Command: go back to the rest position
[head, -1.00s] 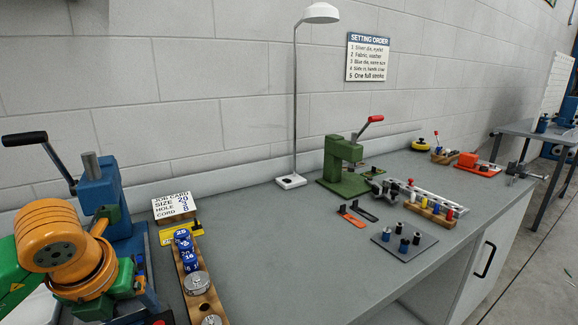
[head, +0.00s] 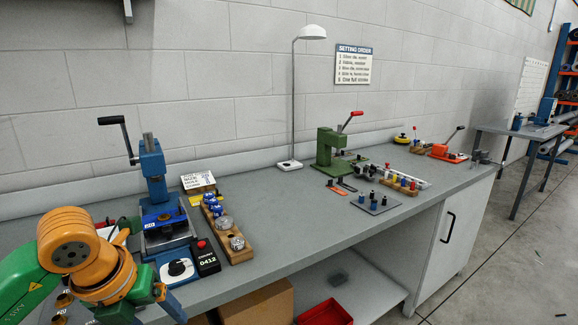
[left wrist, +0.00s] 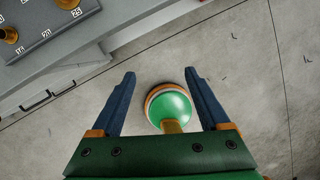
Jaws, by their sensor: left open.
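My left arm comes in at the lower left of the head view, in green and orange, in front of the near end of the bench. Only part of its gripper shows there, at the bottom edge. In the left wrist view my left gripper (left wrist: 160,74) is open, its two blue fingers wide apart. Nothing is held between them, and concrete floor lies beyond. The gripper is off the bench front, clear of the bench top. My right arm and gripper are in neither view.
The grey bench (head: 290,215) runs along the wall. A blue lever press (head: 153,170) stands behind my left arm, beside a wooden die block (head: 241,255) and a black box (head: 205,262). A green press (head: 327,150) is farther off. The floor (head: 500,260) at right is clear.

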